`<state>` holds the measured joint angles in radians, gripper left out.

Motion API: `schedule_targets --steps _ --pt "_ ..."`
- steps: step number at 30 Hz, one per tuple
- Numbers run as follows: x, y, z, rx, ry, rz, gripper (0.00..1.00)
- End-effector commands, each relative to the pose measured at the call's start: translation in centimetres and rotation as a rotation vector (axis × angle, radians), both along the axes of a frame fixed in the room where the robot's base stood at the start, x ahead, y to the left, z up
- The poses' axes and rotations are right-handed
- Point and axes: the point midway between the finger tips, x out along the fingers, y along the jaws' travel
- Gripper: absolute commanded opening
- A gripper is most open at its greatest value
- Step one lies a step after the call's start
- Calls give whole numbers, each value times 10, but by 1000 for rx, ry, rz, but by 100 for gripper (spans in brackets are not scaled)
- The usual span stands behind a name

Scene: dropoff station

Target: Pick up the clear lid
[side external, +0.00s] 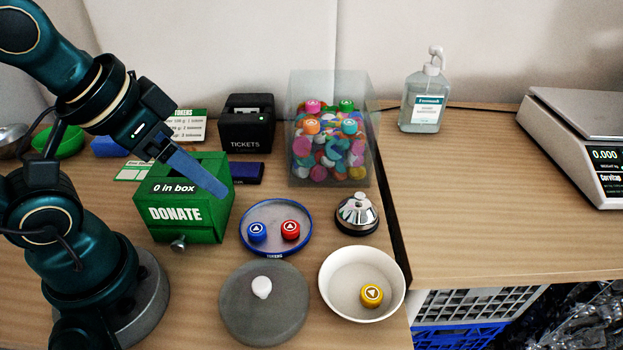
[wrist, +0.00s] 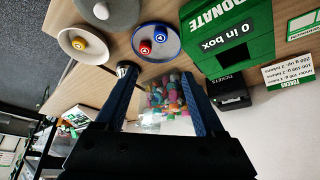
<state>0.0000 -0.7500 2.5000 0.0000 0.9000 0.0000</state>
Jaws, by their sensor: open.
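The clear lid (side external: 245,318) is a smoky grey, see-through disc with a white knob (side external: 262,287). It lies knob up at the front of the table in the side view; whether it rests on a dish or on the wood I cannot tell. In the wrist view the lid (wrist: 117,17) is partly cut off at the top edge. My gripper (side external: 218,190) is open and empty, high beside the green donation box, behind and above the lid and well apart from it. In the wrist view its two blue fingers (wrist: 160,78) are spread apart with nothing between them.
Close to the lid are a white bowl (side external: 330,296) with a yellow token, a blue-rimmed tray (side external: 272,217) with blue and red tokens, and a silver bell (side external: 357,214). The green donation box (side external: 205,185) and a clear token bin (side external: 330,165) stand behind.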

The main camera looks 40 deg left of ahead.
Motion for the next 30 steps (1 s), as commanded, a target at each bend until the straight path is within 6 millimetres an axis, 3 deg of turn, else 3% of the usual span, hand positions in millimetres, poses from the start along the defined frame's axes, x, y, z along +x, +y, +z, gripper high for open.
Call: schedule_targets --steps 11,17,23,30 --pt "0 0 0 -2 0 4 67" --pt "7 -2 6 -70 6 118 67" --pt "19 -27 0 -132 136 163 67" --pt "22 -72 -30 -108 339 133 67"
